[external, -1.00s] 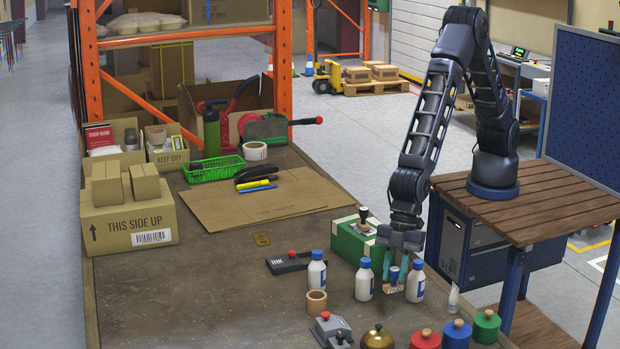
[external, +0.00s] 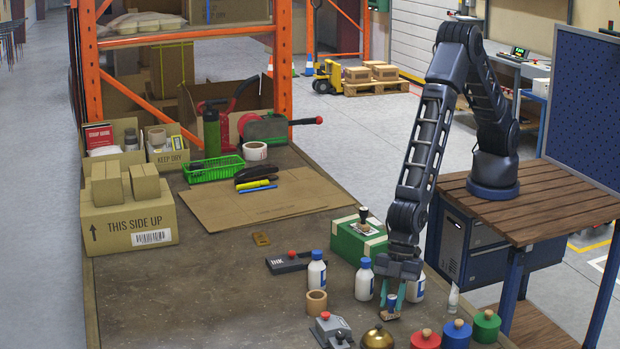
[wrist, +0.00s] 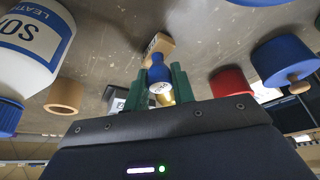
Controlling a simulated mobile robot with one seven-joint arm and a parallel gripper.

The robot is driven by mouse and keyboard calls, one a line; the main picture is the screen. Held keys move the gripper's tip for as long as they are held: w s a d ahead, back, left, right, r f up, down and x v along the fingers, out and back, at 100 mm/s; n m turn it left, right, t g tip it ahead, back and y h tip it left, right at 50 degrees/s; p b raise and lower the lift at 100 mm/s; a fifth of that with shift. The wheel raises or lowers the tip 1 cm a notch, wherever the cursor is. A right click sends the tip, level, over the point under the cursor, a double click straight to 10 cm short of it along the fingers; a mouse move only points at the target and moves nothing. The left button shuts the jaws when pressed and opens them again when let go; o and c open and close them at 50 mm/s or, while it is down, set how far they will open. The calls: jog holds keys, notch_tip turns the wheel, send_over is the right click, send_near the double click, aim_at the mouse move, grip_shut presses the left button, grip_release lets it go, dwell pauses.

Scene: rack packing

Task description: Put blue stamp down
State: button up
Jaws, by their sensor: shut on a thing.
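My gripper (external: 391,300) is low over the front right part of the table, its teal fingers shut on the blue stamp (external: 389,315). The stamp is upright in the external view, with its blue handle between the fingers and its wooden base below. In the wrist view, the blue handle (wrist: 158,75) sits between my green-looking fingertips (wrist: 157,88), and the wooden base (wrist: 157,48) points away from me. I cannot tell whether the base touches the table or hangs just above it.
White bottles with blue caps (external: 364,282) stand close beside and behind the gripper. A brass bell (external: 378,338) and a red round-handled piece (external: 425,339) are in front. A green box (external: 345,240) with another stamp (external: 363,216) stands behind. The table's middle left (external: 180,300) is clear.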

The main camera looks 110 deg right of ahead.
jog(key=shift+f, duration=0.1)
jog(key=o, duration=1)
jog(key=v, duration=1.3)
jog(key=s+d+r+m, duration=0.1)
jog(key=s+d+r, duration=0.3)
jog(key=d+r, duration=0.35)
jog(key=s+d+r+m+t+h, duration=0.1)
jog(key=s+d+r+m, duration=0.15)
jog(key=d+r, duration=0.55)
jog(key=s+d+r, duration=0.4)
jog(key=d+r, duration=0.2)
jog(key=d, duration=0.3)
jog(key=s+d+r+m, duration=0.1)
jog(key=s+d, duration=0.5)
jog(key=s, duration=0.3)
jog(key=s+d+r+m+h, duration=0.1)
jog(key=s+d+r+m, duration=0.1)
jog(key=s+d, duration=0.4)
jog(key=s+d+r+m+h, duration=0.1)
jog(key=s+d, duration=0.5)
jog(key=s, duration=0.7)
jog(key=shift+d+r+m, duration=0.35)
jog(key=shift+r+m, duration=0.05)
jog(key=shift+m, duration=0.35)
